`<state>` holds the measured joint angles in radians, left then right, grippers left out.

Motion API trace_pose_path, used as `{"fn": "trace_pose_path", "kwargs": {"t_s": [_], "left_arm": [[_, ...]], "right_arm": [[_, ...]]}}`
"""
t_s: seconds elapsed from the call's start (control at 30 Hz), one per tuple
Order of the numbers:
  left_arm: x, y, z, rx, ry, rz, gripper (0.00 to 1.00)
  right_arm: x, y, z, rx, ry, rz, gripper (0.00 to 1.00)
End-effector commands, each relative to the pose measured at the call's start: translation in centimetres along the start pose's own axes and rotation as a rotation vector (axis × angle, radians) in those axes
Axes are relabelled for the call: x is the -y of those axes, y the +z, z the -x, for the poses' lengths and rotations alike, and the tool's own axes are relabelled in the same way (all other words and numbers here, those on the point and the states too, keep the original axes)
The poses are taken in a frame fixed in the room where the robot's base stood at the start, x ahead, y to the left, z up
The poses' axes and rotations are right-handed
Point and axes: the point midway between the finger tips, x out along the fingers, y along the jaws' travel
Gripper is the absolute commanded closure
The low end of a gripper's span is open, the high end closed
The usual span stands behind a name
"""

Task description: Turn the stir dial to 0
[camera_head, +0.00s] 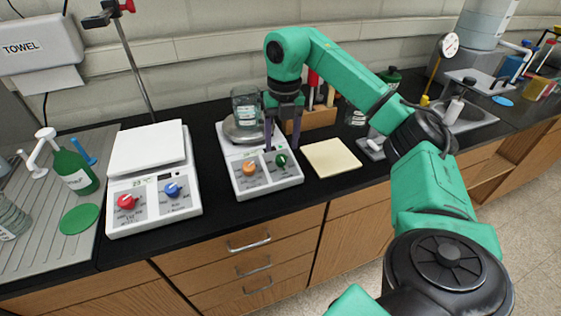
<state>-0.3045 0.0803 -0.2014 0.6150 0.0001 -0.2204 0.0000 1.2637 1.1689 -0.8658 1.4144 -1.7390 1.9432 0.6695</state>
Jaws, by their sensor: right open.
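A white hot-plate stirrer (242,183) stands in the middle of the black counter, with an orange dial (249,168) and a green dial (281,160) on its sloped front panel. A second white unit (118,222) to the left has a red dial (127,202) and a blue dial (173,189). The panel print is too small to read, so I cannot tell which dial is for stirring or their settings. My right gripper (282,146) is open and points down, its fingers above and around the green dial's position; contact is unclear. My left gripper is not in view.
A glass beaker (246,107) sits on the middle unit's round plate, just left of my right gripper. A yellow pad (332,158) lies right of the unit. A green bottle (76,172) stands at left. A tool block (318,116) stands behind the gripper.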

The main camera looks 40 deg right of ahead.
Motion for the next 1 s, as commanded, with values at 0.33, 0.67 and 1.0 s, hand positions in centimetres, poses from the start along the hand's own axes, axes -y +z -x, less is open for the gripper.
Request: {"fn": "trace_pose_path", "kwargs": {"t_s": [0.33, 0.67, 1.0], "left_arm": [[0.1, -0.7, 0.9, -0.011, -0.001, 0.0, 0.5], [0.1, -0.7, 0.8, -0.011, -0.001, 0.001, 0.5], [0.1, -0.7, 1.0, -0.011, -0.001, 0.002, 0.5]], "right_arm": [[0.0, -0.1, -4.6, 0.0, 0.001, 0.002, 0.34], [0.0, 0.0, -4.6, 0.0, 0.001, 0.002, 0.87], [-0.1, 0.0, -4.5, 0.0, -0.003, 0.018, 1.0]]}}
